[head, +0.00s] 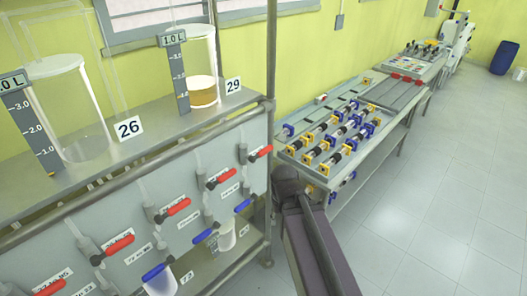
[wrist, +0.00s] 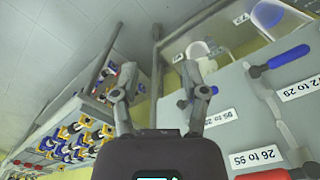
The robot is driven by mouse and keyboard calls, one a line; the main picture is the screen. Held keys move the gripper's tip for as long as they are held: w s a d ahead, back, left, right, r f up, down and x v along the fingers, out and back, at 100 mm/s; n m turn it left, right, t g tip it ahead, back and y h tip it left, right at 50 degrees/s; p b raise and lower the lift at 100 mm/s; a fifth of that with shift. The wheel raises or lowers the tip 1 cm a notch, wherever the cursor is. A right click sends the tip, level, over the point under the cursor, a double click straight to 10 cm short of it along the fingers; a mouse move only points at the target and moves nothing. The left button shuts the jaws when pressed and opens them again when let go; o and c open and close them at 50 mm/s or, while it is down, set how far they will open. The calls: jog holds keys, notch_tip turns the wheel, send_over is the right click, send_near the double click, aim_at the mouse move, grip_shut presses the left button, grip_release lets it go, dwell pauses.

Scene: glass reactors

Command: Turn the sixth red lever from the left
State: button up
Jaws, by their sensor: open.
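A slanted row of red levers runs along the grey panel in the head view. The rightmost visible ones are an upper red lever (head: 261,151), one below it (head: 221,178) and another further left (head: 178,206). More red levers continue to the lower left, where the row is cut off, so I cannot tell which is sixth. My gripper (wrist: 160,95) is open and empty in the wrist view, with the panel to its right. A red lever (wrist: 262,174) shows partly at the bottom edge there. My gripper's fingers are not distinguishable in the head view.
Blue levers, including one blue lever (head: 202,236), sit below the red row; a blue lever (wrist: 288,57) also shows in the wrist view. Glass vessels stand on the shelf (head: 190,118) above. A metal post (head: 271,60) and a parts-covered bench (head: 290,160) lie right. Floor beyond is clear.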

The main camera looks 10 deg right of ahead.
jog(key=shift+o, duration=0.6)
jog(key=t+y+b, duration=0.3)
jog(key=y+b, duration=1.4)
jog(key=y, duration=0.2)
send_near(265, 151)
jog(key=shift+m, duration=0.3)
jog(key=d, duration=0.2)
jog(key=d+f, duration=0.1)
jog(key=d, duration=0.1)
jog(key=shift+w+d+f, duration=0.1)
jog(key=shift+w+f, duration=0.1)
jog(key=shift+w, duration=0.05)
jog(key=a, duration=0.4)
jog(key=w+a+r+p, duration=0.1)
jog(key=a, duration=0.4)
jog(key=w+a+p, duration=0.1)
jog(key=a, duration=0.3)
jog(key=shift+a+r, duration=0.25)
jog(key=shift+a, duration=0.05)
